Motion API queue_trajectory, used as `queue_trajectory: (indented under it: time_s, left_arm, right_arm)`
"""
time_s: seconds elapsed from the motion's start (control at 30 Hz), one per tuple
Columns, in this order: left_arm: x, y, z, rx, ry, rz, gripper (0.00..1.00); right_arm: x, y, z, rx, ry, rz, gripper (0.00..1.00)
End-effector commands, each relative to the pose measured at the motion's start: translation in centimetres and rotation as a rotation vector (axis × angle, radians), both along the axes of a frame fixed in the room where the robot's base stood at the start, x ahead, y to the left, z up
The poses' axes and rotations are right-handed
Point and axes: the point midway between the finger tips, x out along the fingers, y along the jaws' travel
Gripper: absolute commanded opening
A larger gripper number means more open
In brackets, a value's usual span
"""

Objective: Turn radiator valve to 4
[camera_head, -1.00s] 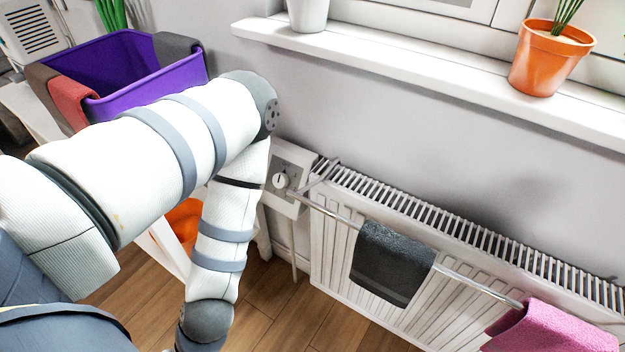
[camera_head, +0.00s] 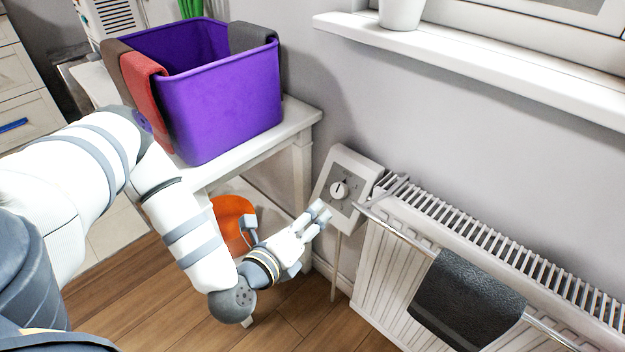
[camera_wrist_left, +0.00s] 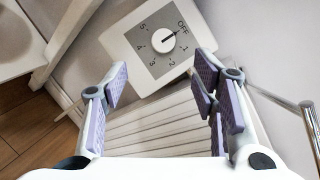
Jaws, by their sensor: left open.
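The radiator valve is a white box with a grey dial plate (camera_head: 352,181) and a round white knob (camera_head: 339,190), at the left end of the radiator. In the left wrist view the knob (camera_wrist_left: 163,40) sits amid the marks OFF and 1 to 5, and its dark pointer is toward OFF. My left gripper (camera_head: 321,212) is just to the lower left of the knob, apart from it. In the left wrist view its purple-padded fingers (camera_wrist_left: 161,75) are spread and empty, below the knob. My right gripper is not in view.
The white radiator (camera_head: 480,245) has a rail (camera_head: 395,233) in front with a dark towel (camera_head: 465,300). A white table (camera_head: 297,120) carries a purple bin (camera_head: 222,105) left of the valve. An orange object (camera_head: 232,222) is below the table. A window sill (camera_head: 470,60) runs above.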

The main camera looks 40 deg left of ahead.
Motion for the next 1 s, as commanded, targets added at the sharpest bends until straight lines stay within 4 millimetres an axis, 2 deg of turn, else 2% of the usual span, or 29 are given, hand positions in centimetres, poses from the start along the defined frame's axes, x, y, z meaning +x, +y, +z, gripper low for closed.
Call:
queue_trajectory:
  time_s: [0.17,0.3,0.5,0.63,0.87,1.0]
  left_arm:
    - [3.3,0.7,-0.7,0.003,-0.007,0.004,0.53]
    - [6.8,1.3,-1.7,0.003,-0.006,0.002,0.53]
    - [10.3,1.8,-2.7,0.001,-0.004,0.000,0.53]
    - [11.2,2.0,-2.8,-0.001,-0.004,-0.001,0.53]
    - [11.3,2.0,-2.7,-0.001,-0.005,-0.002,0.53]
    - [11.3,2.0,-2.7,-0.001,-0.004,-0.003,0.24]
  right_arm:
    - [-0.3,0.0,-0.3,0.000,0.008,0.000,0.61]
    - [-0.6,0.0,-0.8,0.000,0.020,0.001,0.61]
    - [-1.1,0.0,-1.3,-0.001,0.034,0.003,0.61]
    - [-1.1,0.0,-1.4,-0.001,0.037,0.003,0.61]
    - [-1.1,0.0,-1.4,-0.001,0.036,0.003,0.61]
    - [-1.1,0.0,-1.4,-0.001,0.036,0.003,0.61]
